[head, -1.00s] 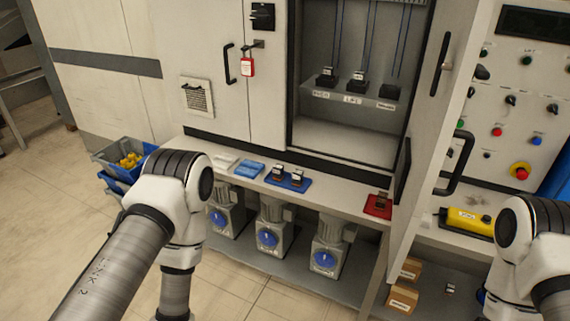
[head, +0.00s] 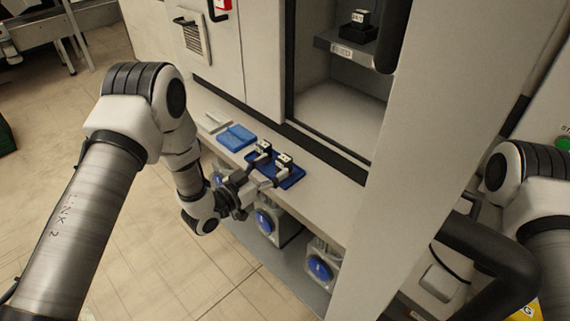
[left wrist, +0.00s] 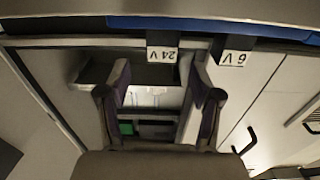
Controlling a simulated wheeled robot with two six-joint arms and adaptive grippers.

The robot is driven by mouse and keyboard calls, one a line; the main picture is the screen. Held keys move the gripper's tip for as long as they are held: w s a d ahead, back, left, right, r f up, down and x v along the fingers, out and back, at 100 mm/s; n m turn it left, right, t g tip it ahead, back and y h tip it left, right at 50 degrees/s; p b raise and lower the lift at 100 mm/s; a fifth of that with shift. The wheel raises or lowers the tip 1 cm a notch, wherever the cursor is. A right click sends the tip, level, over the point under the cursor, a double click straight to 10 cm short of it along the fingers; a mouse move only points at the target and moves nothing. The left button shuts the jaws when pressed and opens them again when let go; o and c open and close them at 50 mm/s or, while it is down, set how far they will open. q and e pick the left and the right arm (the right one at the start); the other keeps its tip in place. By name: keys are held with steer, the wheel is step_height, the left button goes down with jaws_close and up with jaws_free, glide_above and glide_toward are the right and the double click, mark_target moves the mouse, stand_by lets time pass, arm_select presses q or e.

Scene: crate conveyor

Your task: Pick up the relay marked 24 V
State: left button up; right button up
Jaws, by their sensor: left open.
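Two black relays with white labelled tops stand on a blue tray (head: 291,181) on the bench. In the left wrist view, which is upside down, the 24 V relay (left wrist: 163,54) is ahead, between the lines of my fingers, and the 6 V relay (left wrist: 234,58) is to its right. In the head view the 24 V relay (head: 283,162) is the right one by this order, and the 6 V relay (head: 263,148) is the left one. My left gripper (head: 263,175) is open and empty, low at the tray's front edge, just short of the relays. My right gripper is out of view.
A light blue tray (head: 237,137) lies left of the relay tray on the bench (head: 330,196). Behind is an open cabinet with a relay on a shelf (head: 345,49). A cabinet door (head: 425,110) stands right.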

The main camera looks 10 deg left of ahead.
mark_target(279, 161)
arm_select(q)
steer(key=x, duration=0.5)
steer(key=shift+w+f, duration=0.2)
steer(key=shift+f, duration=0.05)
steer(key=shift+s+r, duration=0.15)
steer(key=shift+c, duration=0.3)
steer(key=shift+a, duration=0.1)
jaws_close()
steer(key=shift+r, duration=0.1)
